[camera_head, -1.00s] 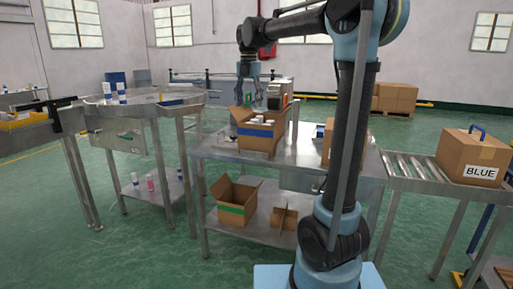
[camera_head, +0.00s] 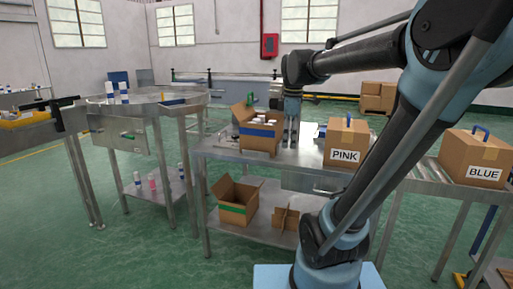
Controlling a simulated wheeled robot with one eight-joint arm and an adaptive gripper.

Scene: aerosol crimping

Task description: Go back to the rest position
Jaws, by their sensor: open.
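My gripper (camera_head: 290,136) hangs pointing down over the middle steel table (camera_head: 225,150). It appears just right of an open cardboard box with a blue stripe (camera_head: 258,143), which holds several white-topped cans. Nothing shows between its fingers, though they are small in view. My arm spans the right side of the picture and covers part of the table and the roller conveyor.
A closed box labelled PINK (camera_head: 345,143) stands right of my gripper. A box labelled BLUE (camera_head: 475,160) sits on the roller conveyor (camera_head: 422,172). An open green-striped box (camera_head: 235,203) and a cardboard divider (camera_head: 286,222) lie on the lower shelf. Cans (camera_head: 123,92) stand on the left table.

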